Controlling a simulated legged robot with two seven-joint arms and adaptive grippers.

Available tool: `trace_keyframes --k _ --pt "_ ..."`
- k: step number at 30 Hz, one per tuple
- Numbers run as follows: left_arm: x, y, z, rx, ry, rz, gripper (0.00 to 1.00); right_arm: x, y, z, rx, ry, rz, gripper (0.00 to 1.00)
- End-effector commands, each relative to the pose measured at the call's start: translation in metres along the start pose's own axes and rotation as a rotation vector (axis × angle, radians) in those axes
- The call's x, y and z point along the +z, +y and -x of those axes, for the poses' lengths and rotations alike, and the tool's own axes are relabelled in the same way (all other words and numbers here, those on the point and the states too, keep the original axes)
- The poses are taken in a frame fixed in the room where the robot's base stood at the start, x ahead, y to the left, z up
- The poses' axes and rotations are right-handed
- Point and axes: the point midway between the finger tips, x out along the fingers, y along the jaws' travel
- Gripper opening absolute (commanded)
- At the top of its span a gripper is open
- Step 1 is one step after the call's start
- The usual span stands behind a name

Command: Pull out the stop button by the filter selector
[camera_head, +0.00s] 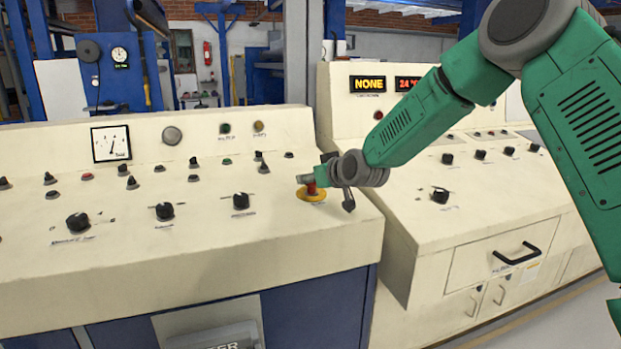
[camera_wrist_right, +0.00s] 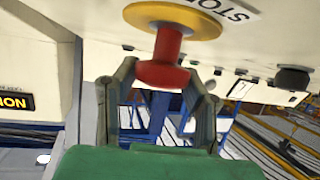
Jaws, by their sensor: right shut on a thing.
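The red stop button (camera_head: 311,190) stands on a round yellow base near the right end of the left console's sloped top. In the right wrist view, the button (camera_wrist_right: 165,55) is a red stem with a wider cap, and "STOP" lettering shows beside its yellow base (camera_wrist_right: 190,17). My right gripper (camera_head: 311,182) is at the button. In the wrist view, the two grey fingers of the right gripper (camera_wrist_right: 163,76) are on either side of the red cap, shut on it. A black selector knob (camera_head: 241,201) is left of the button; its label is too small to read. My left gripper is out of view.
Several other knobs and small switches cover the left console (camera_head: 200,225). The space above the left console is clear.

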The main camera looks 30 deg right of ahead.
Motion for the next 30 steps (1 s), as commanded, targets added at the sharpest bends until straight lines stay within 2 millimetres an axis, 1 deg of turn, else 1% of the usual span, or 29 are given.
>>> trace_keyframes --k 1,2,3,12,16,20,27,30 --pt "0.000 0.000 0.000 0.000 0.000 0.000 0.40 -0.003 0.002 0.000 0.003 0.008 -0.001 0.00" --pt "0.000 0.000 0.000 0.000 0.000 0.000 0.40 -0.003 0.002 0.000 0.004 0.008 -0.001 0.48" --pt "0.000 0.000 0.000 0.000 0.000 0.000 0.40 -0.003 0.002 0.000 0.003 0.008 -0.001 0.61" --pt "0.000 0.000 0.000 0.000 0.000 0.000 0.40 -0.002 0.001 0.000 0.002 0.004 0.000 0.61" --pt "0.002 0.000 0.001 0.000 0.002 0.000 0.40 -0.003 0.001 0.008 0.002 0.005 0.000 0.61" --pt "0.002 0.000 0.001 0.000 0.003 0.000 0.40 -0.003 0.000 0.029 0.001 0.005 -0.001 0.61" --pt "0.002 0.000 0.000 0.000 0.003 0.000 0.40 -0.002 0.002 0.081 0.002 0.006 -0.002 0.61" --pt "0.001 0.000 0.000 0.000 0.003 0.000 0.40 -0.001 0.002 0.098 0.002 0.006 -0.002 0.61"
